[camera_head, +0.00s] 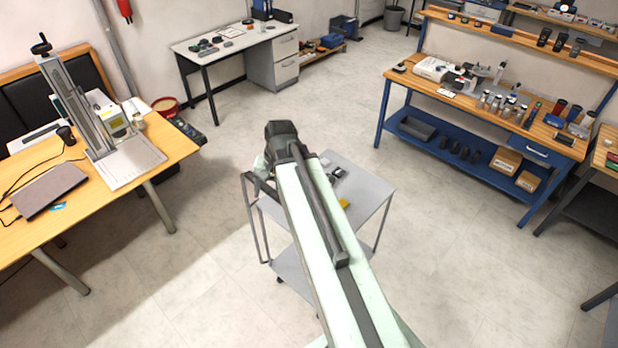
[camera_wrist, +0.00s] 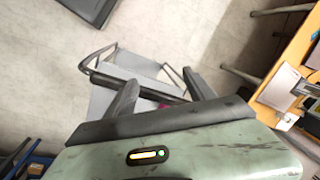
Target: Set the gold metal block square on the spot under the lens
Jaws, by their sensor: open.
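A small yellow-gold piece (camera_head: 343,203) lies on the grey cart (camera_head: 365,185), beside my arm in the head view; it may be the gold metal block, but it is too small to be sure. The laser marker (camera_head: 95,115) stands on the wooden desk at the left, with a pale base plate (camera_head: 135,160) under its head; the spot under the lens is too small to make out. My gripper (camera_wrist: 160,77) is open, its two dark fingers apart with nothing seen between them. It is above the cart area, away from the marker.
A laptop (camera_head: 48,190) and cables lie on the desk (camera_head: 105,210). A white desk (camera_head: 225,45) stands at the back, and a blue workbench (camera_head: 455,115) with bottles and boxes at the right. Small dark items (camera_head: 337,173) lie on the cart. Open floor separates cart and desk.

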